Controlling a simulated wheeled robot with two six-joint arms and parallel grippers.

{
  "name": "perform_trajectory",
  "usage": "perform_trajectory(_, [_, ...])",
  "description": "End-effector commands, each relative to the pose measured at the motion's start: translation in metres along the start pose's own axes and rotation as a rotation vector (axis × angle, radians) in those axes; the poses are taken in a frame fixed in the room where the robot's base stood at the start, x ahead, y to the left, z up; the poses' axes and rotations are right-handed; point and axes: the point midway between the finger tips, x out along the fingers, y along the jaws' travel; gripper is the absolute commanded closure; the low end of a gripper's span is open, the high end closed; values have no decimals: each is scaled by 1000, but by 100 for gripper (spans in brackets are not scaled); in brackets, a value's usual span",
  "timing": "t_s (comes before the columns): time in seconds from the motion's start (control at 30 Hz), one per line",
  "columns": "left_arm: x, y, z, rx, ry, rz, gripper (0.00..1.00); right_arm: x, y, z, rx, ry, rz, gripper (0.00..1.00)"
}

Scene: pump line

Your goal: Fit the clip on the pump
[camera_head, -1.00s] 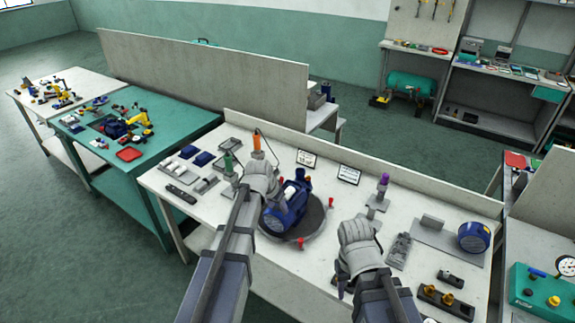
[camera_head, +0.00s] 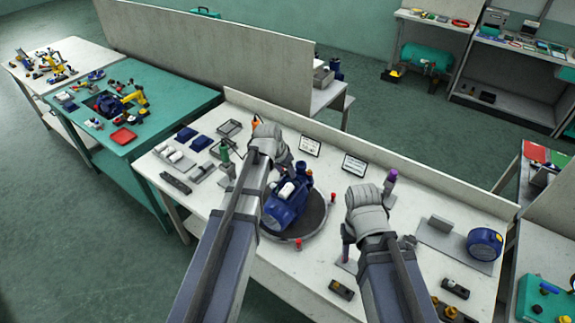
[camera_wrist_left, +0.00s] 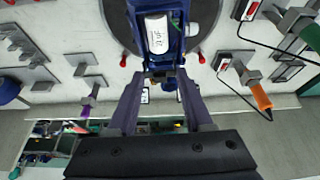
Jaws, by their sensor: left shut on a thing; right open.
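The blue pump (camera_head: 284,208) sits on a dark round turntable (camera_head: 318,222) with red knobs. In the left wrist view the pump (camera_wrist_left: 190,30) carries a white cylinder marked "2 uF" (camera_wrist_left: 157,35). My left gripper (camera_head: 270,143) is just behind the pump in the head view. Its fingers (camera_wrist_left: 160,78) are shut on a small dark piece (camera_wrist_left: 160,73) close to the pump's end. I cannot tell whether this piece is the clip or touches the pump. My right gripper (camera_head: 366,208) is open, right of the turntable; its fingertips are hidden.
A purple-handled tool (camera_head: 390,178) stands behind the right gripper. An orange-handled tool (camera_wrist_left: 261,97) on a cable and a green-handled one (camera_head: 225,155) stand near the pump. A blue round part (camera_head: 484,243) lies at right. A low panel (camera_head: 360,150) edges the table's back.

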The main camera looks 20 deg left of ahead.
Motion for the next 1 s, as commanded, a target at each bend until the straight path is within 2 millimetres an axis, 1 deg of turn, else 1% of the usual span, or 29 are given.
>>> perform_trajectory(0.17, [2,0,1,0,0,0,100,3,0,0,-1,0,0,50])
perform_trajectory(0.37, [12,0,5,0,0,0,100,13,-1,-1,-2,0,0,50])
perform_trajectory(0.8, [49,0,21,0,0,0,100,53,-5,-3,-5,0,1,50])
perform_trajectory(1.0, [60,0,25,0,0,0,100,64,-6,-4,-4,0,1,50])
